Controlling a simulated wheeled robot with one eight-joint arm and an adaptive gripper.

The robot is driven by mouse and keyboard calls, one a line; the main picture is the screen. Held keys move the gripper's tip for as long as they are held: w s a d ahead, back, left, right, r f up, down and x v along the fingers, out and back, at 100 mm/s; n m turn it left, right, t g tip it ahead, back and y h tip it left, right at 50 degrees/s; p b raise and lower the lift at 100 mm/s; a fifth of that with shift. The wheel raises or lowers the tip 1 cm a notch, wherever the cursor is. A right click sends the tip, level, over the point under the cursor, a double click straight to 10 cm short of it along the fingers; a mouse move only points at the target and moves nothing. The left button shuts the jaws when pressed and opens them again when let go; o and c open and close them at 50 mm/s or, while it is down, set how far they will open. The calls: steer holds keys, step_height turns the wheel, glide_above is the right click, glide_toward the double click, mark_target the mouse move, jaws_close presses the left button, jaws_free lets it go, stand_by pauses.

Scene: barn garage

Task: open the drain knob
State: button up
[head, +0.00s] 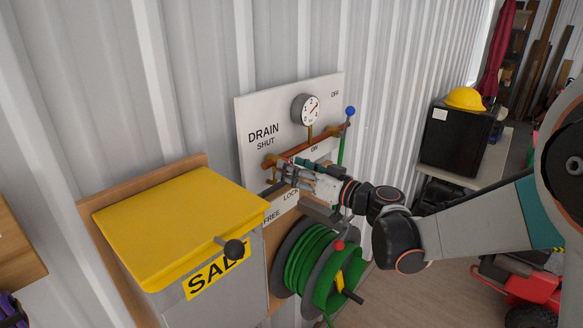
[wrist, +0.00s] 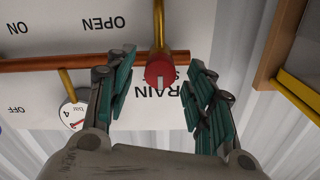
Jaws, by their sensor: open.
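The drain knob (wrist: 158,68) is a red cylinder on the copper pipe in the wrist view, with a pale mark at its lower edge. A brass pipe rises from it to the picture's top. The word OPEN (wrist: 105,23) is printed upside down to its upper left; DRAIN is partly covered by my fingers. My gripper (wrist: 161,75) is open, one finger on each side of the knob, with visible gaps. Whether the knob lies at fingertip depth is hard to tell. In the head view my gripper (head: 287,171) is at the panel's lower left and hides the knob.
The white panel (head: 252,108) carries a gauge (head: 306,109) and a blue-ended lever (head: 350,111). A yellow-lidded salt box (head: 175,220) stands close left. Below are a green hose reel (head: 310,258) and a red-ended lever (head: 339,245). A black cabinet (head: 455,140) stands right.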

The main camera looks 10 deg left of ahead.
steer(key=shift+w+a, duration=0.25)
steer(key=shift+a, duration=0.2)
steer(key=c, duration=1.1)
steer(key=shift+o, duration=0.2)
steer(key=shift+m, duration=0.4)
steer(key=shift+m+b, duration=3.5)
steer(key=shift+m, duration=4.3)
